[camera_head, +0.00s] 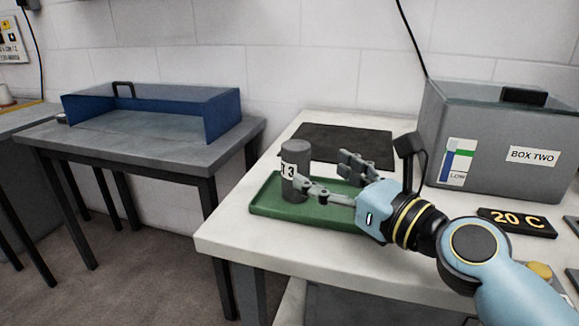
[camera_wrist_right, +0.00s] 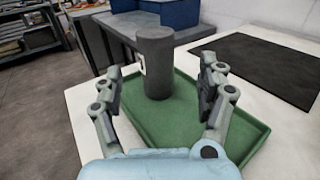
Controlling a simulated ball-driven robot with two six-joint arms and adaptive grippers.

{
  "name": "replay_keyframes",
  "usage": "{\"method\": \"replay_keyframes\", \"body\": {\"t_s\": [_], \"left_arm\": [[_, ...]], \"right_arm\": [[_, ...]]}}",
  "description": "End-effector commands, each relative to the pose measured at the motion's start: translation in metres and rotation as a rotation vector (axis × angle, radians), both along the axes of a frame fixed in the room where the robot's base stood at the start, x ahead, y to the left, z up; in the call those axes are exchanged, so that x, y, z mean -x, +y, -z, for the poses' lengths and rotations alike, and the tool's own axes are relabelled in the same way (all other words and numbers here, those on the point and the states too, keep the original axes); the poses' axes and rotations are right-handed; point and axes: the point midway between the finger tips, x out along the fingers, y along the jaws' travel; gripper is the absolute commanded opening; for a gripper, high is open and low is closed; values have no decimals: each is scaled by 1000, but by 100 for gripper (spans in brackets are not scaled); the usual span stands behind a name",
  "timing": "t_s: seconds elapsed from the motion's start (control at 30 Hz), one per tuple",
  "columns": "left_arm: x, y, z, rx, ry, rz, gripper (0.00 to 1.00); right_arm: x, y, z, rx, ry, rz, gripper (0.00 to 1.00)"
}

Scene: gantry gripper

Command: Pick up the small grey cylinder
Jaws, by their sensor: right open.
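The small grey cylinder (camera_head: 299,174) stands upright on the green tray (camera_head: 268,207), near its left end, with a white label on its side. In the right wrist view the cylinder (camera_wrist_right: 156,62) rises beyond and between the fingertips, with the tray (camera_wrist_right: 185,120) beneath. My right gripper (camera_head: 327,174) is open and comes in from the right over the tray. Its two fingers (camera_wrist_right: 162,90) are spread wide, and neither appears to be closed on the cylinder. My left gripper is not in view.
A dark mat (camera_head: 340,146) lies behind the tray. A grey box labelled BOX TWO (camera_head: 490,150) and a 20 C sign (camera_head: 517,221) are to the right. A blue open-fronted enclosure (camera_head: 222,115) stands on a separate table at left.

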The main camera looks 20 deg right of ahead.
Motion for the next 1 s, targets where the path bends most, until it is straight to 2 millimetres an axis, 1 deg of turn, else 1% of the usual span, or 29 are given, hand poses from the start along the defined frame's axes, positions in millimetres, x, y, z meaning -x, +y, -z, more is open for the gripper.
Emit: {"method": "replay_keyframes", "body": {"t_s": [0.03, 0.1, 0.2, 0.27, 0.37, 0.53, 0.63, 0.8, 0.83, 0.87, 1.0], "left_arm": [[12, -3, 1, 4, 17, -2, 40], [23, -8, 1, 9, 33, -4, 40], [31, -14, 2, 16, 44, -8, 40], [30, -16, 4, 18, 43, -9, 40], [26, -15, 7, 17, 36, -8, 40], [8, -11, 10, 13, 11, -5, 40], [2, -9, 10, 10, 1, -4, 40], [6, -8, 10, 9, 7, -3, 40], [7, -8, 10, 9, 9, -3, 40], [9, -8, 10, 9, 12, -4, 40], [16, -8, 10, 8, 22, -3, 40]], "right_arm": [[-8, 3, 0, -1, -2, 1, 75], [-15, 6, 0, -1, -1, 0, 75], [-21, 8, 0, 1, 0, -1, 75], [-26, 11, 1, 0, 0, 0, 75], [-40, 19, 2, 0, -1, -1, 75], [-62, 28, 2, 1, 0, 0, 75], [-66, 30, 2, 2, 2, 0, 75], [-67, 30, 2, 4, 2, 0, 75], [-66, 30, 2, 4, 2, 0, 74], [-66, 30, 2, 4, 2, 0, 70], [-66, 30, 2, 4, 2, 0, 51]]}}
